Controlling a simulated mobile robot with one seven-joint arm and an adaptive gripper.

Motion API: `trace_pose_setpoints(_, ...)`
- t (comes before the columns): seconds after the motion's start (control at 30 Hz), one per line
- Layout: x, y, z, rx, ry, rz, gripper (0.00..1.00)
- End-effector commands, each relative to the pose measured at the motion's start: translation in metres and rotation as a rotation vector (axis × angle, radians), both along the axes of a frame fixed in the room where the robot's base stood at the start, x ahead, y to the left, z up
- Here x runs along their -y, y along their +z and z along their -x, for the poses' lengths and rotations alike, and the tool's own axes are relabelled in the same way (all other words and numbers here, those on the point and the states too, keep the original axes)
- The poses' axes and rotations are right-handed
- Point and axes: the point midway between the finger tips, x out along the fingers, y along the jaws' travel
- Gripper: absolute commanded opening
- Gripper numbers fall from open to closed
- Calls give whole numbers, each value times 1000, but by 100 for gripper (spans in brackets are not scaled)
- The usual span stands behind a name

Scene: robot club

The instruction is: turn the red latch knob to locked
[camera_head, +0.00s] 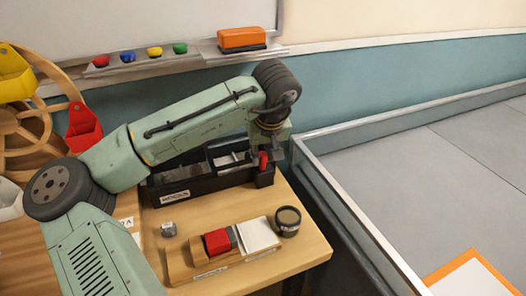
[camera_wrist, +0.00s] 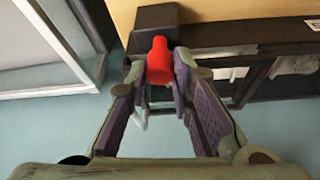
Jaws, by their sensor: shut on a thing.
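The red latch knob (camera_head: 263,160) stands at the right end of the black organizer box (camera_head: 208,184), on the wooden table. In the wrist view the red knob (camera_wrist: 159,60) lies between the two fingertips of my gripper (camera_wrist: 160,78), which is shut on it. The dark block (camera_wrist: 155,17) carrying the knob shows just beyond it. In the head view my gripper (camera_head: 270,150) comes down onto the knob from above and partly hides it. I cannot read any locked or unlocked mark.
A wooden holder with a red block (camera_head: 217,241) and white pad (camera_head: 257,235), a dark round jar (camera_head: 288,220) and a small grey cube (camera_head: 168,229) stand in front of the box. A walled grey field (camera_head: 440,150) lies right. A whiteboard ledge holds an orange eraser (camera_head: 242,38).

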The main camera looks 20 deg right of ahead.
Motion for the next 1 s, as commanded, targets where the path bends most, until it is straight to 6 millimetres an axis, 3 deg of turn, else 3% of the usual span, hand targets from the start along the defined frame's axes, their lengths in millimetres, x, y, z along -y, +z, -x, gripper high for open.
trace_pose_setpoints(0.37,-1,0,0,-3,-82,4,0)
trace_pose_setpoints(1.0,-3,1,-1,-2,-534,4,0)
